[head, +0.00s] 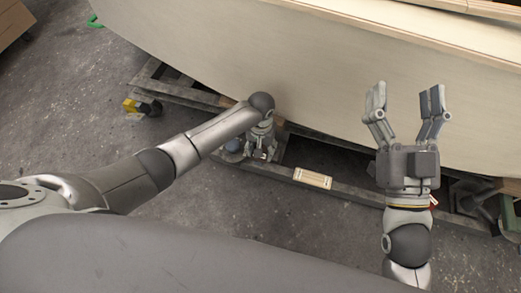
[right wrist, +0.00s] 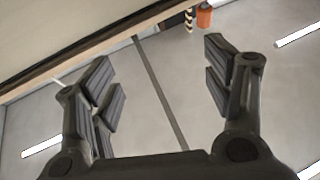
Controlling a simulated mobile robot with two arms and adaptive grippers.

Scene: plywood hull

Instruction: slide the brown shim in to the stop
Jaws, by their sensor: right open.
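I cannot make out a brown shim or its stop for certain in either view. A small pale wooden piece with brown edges (head: 313,178) lies on the dark cart rail in the head view, and I cannot tell whether it is the shim. My right gripper (head: 407,92) is open and empty, its fingers pointing up in front of the pale plywood hull (head: 240,55). The right wrist view also shows its spread fingers (right wrist: 158,62) with nothing between them. My left gripper (head: 261,147) hangs below its wrist beside the rail; its fingers are too small to read.
The dark metal cart frame (head: 360,192) runs under the hull. A yellow-marked caster (head: 143,107) stands at its left end, and dark and green items (head: 508,215) at the right. Grey concrete floor (head: 90,115) is open at the left. An orange object (right wrist: 204,16) shows in the right wrist view.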

